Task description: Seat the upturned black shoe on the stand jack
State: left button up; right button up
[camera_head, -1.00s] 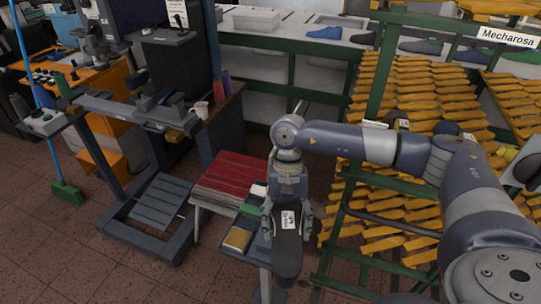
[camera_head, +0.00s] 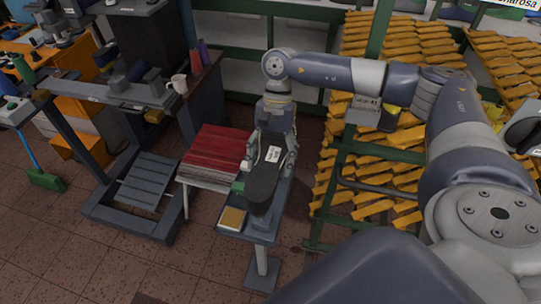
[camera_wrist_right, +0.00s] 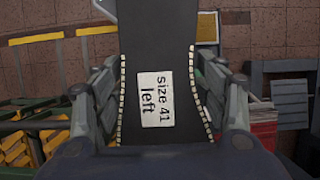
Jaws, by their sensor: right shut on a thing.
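The black shoe (camera_head: 262,184) is upturned, its dark sole facing up and its toe pointing toward the front of the head view. My right gripper (camera_head: 269,164) is shut on its sides near the heel. In the right wrist view the sole (camera_wrist_right: 158,50) shows a white label reading "size 41 left" between the two fingers. The shoe is over a small grey stand table (camera_head: 262,236) on a single post. The shoe and gripper hide the jack, and I cannot tell whether they touch. My left gripper is not in view.
A yellow-topped block (camera_head: 232,220) and a green item (camera_head: 238,187) lie on the stand table beside the shoe. A red slatted stack (camera_head: 215,152) is just left. A green rack of yellow lasts (camera_head: 385,150) stands right. Open floor lies in front.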

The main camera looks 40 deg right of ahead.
jog(key=shift+f, duration=0.2)
jog(key=shift+f+b, duration=0.2)
jog(key=shift+b, duration=0.25)
jog(key=shift+f+b, duration=1.2)
jog(key=shift+f, duration=0.05)
jog(key=shift+f+b, duration=1.2)
jog(key=shift+f, duration=0.05)
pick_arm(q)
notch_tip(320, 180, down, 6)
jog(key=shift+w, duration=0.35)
pick_arm(e)
jog(key=shift+f, duration=0.25)
pick_arm(q)
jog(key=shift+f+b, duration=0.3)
jog(key=shift+b, duration=0.2)
pick_arm(e)
jog(key=shift+f, duration=0.2)
jog(key=o, duration=2)
jog(key=shift+s, duration=0.1)
